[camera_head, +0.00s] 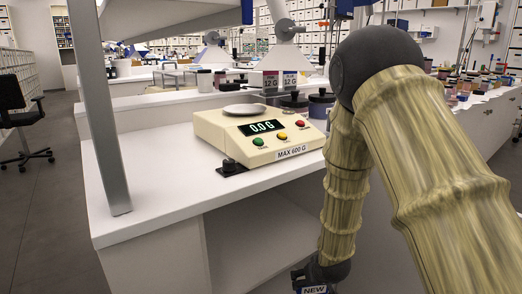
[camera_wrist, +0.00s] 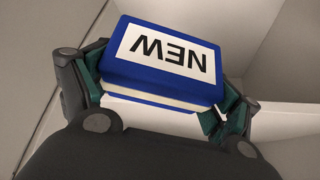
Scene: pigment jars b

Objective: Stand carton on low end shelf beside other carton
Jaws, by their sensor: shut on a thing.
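My gripper (camera_wrist: 160,92) is shut on a blue carton (camera_wrist: 115,65) with a white label reading NEW, upside down in the wrist view. Green-padded fingers press its left and right sides. In the head view my gripper (camera_head: 316,280) is low at the bottom edge, with only the carton's top (camera_head: 314,290) showing. It is in front of the bench's open low shelf space (camera_head: 255,235), to the right of the white divider. I cannot tell whether the carton touches a surface. No other carton shows in that low space; much of it is hidden.
A beige scale (camera_head: 262,135) reading 0.0 G stands on the white bench (camera_head: 150,170). Behind it are small labelled boxes (camera_head: 280,82) and dark-lidded jars (camera_head: 320,103). A grey post (camera_head: 100,110) rises at the left. Pale panels (camera_wrist: 270,60) surround the carton in the wrist view.

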